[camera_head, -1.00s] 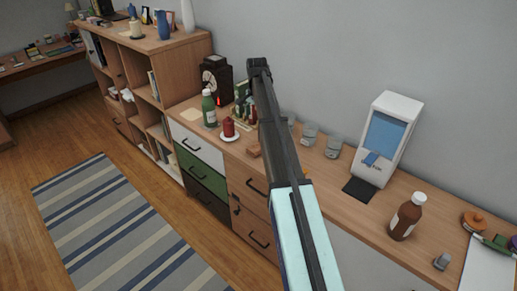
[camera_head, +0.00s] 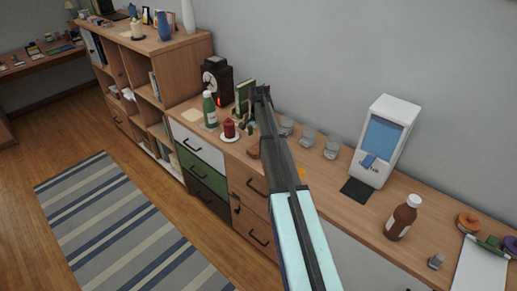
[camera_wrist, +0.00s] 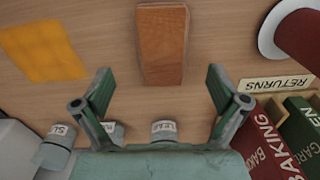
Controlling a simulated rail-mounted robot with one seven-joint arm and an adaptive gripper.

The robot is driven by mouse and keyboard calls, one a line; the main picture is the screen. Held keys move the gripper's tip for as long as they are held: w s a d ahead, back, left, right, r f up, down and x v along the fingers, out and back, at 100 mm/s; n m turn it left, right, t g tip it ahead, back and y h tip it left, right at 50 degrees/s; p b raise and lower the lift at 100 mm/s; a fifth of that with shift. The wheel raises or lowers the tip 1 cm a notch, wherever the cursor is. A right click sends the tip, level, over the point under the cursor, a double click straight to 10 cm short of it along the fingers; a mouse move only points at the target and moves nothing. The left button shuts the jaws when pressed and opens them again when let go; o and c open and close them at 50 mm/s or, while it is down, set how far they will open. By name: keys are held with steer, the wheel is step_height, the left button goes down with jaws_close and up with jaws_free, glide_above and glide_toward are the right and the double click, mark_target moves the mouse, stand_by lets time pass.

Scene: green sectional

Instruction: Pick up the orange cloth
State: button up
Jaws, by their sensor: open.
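The orange cloth (camera_wrist: 42,50) lies flat on the wooden counter at the upper left of the wrist view. In the head view only a small orange sliver of it (camera_head: 301,174) shows beside my arm, which hides the rest. My gripper (camera_wrist: 160,90) is open and empty above the counter, its two green fingers spread wide. The cloth is off to the left of the fingers, apart from them. In the head view my gripper (camera_head: 262,92) is near the wall, and its fingers are hard to make out.
A wooden block (camera_wrist: 162,45) lies ahead between the finger lines. A red candle on a white plate (camera_head: 230,134), a RETURNS sign (camera_wrist: 277,83), red and green books (camera_wrist: 268,145) are to the right in the wrist view. Labelled glass jars (camera_wrist: 164,131) stand close below the gripper.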

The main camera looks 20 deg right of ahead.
mark_target(258, 147)
steer(key=shift+w+f+p, duration=0.15)
steer(key=shift+f+p, duration=1.1)
steer(key=shift+f, duration=1.35)
steer(key=c, duration=1.1)
